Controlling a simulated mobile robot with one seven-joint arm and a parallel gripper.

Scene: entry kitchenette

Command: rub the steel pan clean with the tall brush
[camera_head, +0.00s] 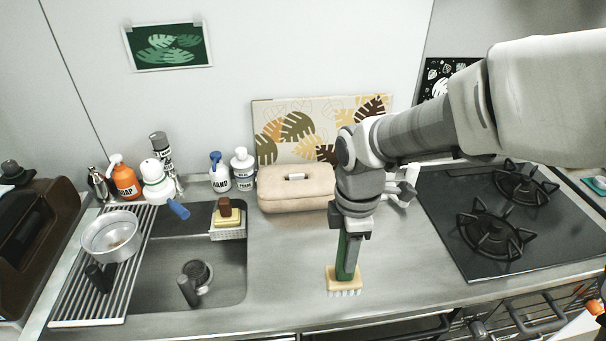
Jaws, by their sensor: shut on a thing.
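The steel pan (111,235) sits on the slatted drying rack (88,300) at the left of the sink, its inside facing up with a brownish mark on the bottom. Its dark handle (98,278) points toward the front. My gripper (350,231) is shut on the green handle of the tall brush (346,278) over the counter right of the sink. The brush is nearly upright, with its pale head and bristles down. I cannot tell whether the bristles touch the counter. The pan is well to the left of my gripper.
The sink (165,268) lies between pan and brush, with a sponge caddy (228,229) at its back right corner. Soap bottles (125,179) stand behind the sink. A beige case (292,188) is behind my gripper, and a black stove (500,255) is at right.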

